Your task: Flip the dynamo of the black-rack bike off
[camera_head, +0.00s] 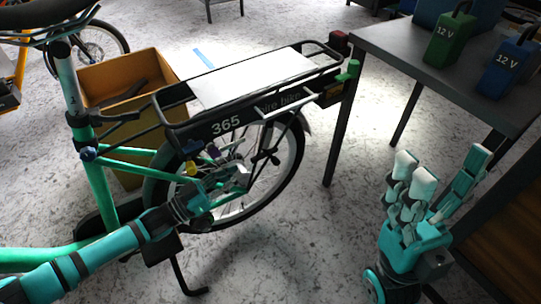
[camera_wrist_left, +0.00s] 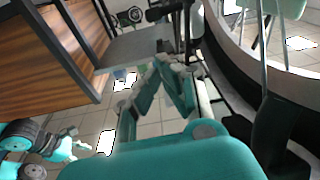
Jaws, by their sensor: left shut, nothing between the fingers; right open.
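The green-framed bike (camera_head: 98,190) has a black rear rack (camera_head: 176,110) marked 365, with a white plate on top. Its rear wheel (camera_head: 291,150) is below the rack. My left gripper (camera_head: 241,177) is shut and empty, in front of the wheel and just right of these parts. In the left wrist view its fingers (camera_wrist_left: 172,68) are together, left of the wheel rim. My right gripper (camera_head: 441,172) is open and empty, right of the bike.
A grey table (camera_head: 403,55) at the right bears green (camera_head: 450,38) and blue (camera_head: 510,66) 12 V batteries. A yellow-brown box (camera_head: 128,72) stands behind the bike. A kickstand (camera_head: 184,278) reaches down at the front. Floor between bike and right hand is clear.

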